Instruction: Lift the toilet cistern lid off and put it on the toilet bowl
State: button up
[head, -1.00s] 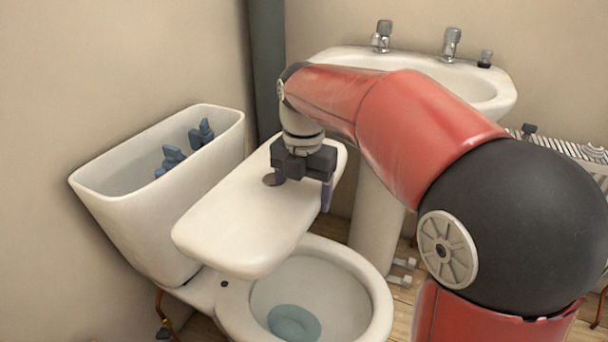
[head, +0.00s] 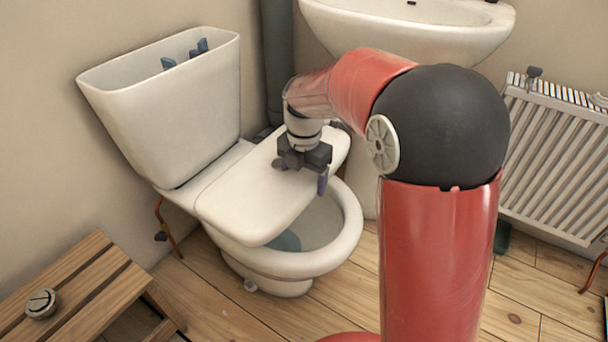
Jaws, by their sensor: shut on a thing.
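The white cistern lid (head: 250,198) is off the cistern and lies nearly level over the left part of the toilet bowl (head: 347,228). I cannot tell whether it touches the rim. My gripper (head: 304,172) is shut on the lid near its far end; the lid hides part of the fingers. The cistern (head: 178,118) stands open at the wall on the left, with blue-grey fittings showing inside. The right and front parts of the bowl rim are uncovered.
A basin (head: 410,35) stands behind my arm. A radiator (head: 555,155) is on the right wall. A wooden slatted bench (head: 75,290) at lower left bears a small round metal part (head: 41,303). The wooden floor in front of the bowl is clear.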

notch_tip(320, 180, down, 8)
jog(key=b, duration=0.6)
jog(key=shift+f, duration=0.2)
dwell(0.3)
jog(key=o, duration=2.1)
jog(key=shift+f, duration=0.1)
jog(key=shift+s, duration=0.1)
notch_tip(320, 180, up, 8)
jog(key=shift+f+p, duration=0.1)
jog(key=shift+p, duration=0.7)
